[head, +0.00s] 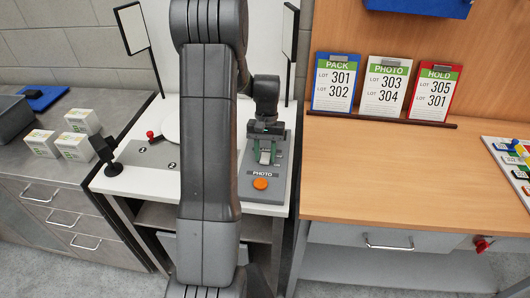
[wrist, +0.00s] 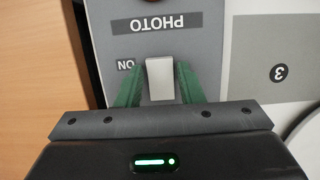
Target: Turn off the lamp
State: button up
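A grey control box (head: 275,190) marked PHOTO stands at the front right of the white photo table. It carries an orange round button (head: 260,183) and a pale rocker switch (wrist: 160,79), with the word ON beside the switch in the wrist view. My gripper (head: 264,152) points down over the box. Its green fingers (wrist: 158,85) stand on either side of the switch, apart, with narrow gaps to it. I cannot tell the fingers' height above the box. Lamp panels on stands rise at the left (head: 132,28) and right (head: 290,32) of the table; whether they are lit is unclear.
A small black stand (head: 105,155) and a red-knobbed lever (head: 151,135) are at the table's left. White boxes (head: 75,146) sit on the left counter. The wooden bench (head: 400,165) at right is mostly clear, with lot cards (head: 386,88) behind.

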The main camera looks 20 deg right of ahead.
aim_at(266, 153)
jog(key=shift+o, duration=1.1)
jog(key=b+v, duration=0.1)
jog(key=v, duration=1.2)
jog(key=shift+r+b, duration=0.3)
jog(key=shift+r, duration=0.1)
jog(key=p+x, duration=0.1)
jog(key=x, duration=1.3)
